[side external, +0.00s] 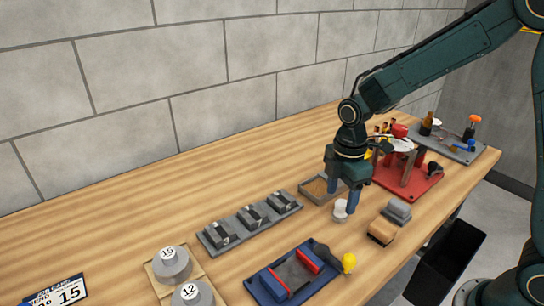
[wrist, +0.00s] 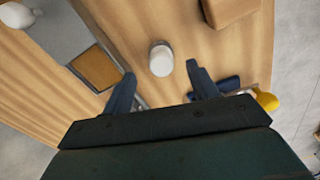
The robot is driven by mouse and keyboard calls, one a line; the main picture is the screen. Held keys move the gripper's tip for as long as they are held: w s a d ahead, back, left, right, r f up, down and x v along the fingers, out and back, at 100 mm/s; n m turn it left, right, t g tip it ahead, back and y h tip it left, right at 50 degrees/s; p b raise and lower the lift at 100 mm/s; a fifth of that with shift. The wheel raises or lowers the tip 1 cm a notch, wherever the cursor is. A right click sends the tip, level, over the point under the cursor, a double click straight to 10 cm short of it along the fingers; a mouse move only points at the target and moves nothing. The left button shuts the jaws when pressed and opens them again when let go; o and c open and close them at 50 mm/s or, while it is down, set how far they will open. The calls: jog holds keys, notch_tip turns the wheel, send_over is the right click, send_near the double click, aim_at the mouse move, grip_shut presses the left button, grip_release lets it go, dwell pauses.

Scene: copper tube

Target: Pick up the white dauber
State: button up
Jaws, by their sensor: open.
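The white dauber (side external: 340,211) is a small white cylinder standing upright on the wooden bench in the side view. It also shows in the wrist view (wrist: 161,60), seen from above between and just beyond the fingertips. My gripper (side external: 343,200) points down right at the dauber, with its blue fingers apart. In the wrist view my gripper (wrist: 161,73) has one finger on either side, with a gap to the dauber on both sides. Nothing is held. In the side view a finger stands close by and I cannot tell the exact depth.
A grey tray with a brown pad (side external: 318,188) lies close behind my gripper. A tan block (side external: 381,232) and a grey block (side external: 397,210) sit to the right. A blue fixture (side external: 262,287), a yellow-ended tool (side external: 348,263) and a grey rack (side external: 217,241) are nearer. A red stand (side external: 420,186) is behind.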

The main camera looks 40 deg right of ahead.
aim_at(341, 203)
jog(key=shift+s+f, duration=0.15)
jog(key=shift+f, duration=2.25)
jog(key=c, duration=1.1)
